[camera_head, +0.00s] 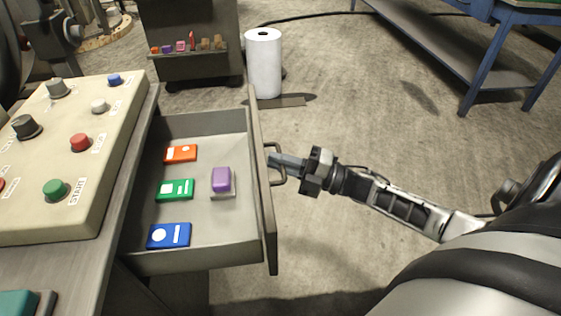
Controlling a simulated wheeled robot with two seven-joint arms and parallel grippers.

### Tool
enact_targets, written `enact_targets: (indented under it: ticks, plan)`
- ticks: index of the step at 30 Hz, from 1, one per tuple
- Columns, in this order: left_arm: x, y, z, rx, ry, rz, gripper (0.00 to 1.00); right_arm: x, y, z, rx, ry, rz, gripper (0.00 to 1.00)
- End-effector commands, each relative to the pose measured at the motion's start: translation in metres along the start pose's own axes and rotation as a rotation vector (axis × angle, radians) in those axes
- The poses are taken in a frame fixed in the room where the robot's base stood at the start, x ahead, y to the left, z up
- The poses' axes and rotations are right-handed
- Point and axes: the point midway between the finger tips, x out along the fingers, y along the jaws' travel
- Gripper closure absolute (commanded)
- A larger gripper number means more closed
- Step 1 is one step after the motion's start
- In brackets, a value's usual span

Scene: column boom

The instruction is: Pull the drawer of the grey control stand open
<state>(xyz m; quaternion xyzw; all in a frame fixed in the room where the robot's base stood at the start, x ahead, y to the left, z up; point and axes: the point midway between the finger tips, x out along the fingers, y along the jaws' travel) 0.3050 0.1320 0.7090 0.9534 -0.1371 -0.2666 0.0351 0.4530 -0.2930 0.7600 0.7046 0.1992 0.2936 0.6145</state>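The drawer (207,125) of the grey control stand (75,262) is pulled out to the right, its inside open to view. It holds an orange card (181,153), a green card (176,189), a blue card (169,235) and a purple block (222,180) on a pale base. A bar handle (281,178) sits on the outer face of the drawer front (262,190). My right gripper (275,160) is at the handle, its fingers reaching the bar. The fingers look close together, but the drawer front and handle partly hide the tips. My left gripper is not in view.
A beige button panel (75,130) tops the stand. A white roll (263,65) stands on the floor beyond the drawer. A dark cabinet (193,25) is behind, and a blue-framed bench (480,65) is at upper right. Floor right of the drawer is clear around my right arm.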

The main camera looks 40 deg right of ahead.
Motion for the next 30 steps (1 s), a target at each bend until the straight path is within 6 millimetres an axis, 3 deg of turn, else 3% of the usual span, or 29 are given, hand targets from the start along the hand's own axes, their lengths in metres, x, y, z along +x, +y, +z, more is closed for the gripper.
enact_targets:
  ticks: [17, 20, 30]
  plan:
    - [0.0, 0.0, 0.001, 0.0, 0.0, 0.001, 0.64, -0.008, -0.001, 0.0, 0.0, -0.002, -0.001, 0.81]
    - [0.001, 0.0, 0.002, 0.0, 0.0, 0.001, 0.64, -0.022, -0.002, 0.0, 0.002, -0.002, -0.003, 0.81]
    - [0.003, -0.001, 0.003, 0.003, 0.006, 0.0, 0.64, -0.104, -0.002, 0.0, 0.002, -0.002, -0.006, 0.81]
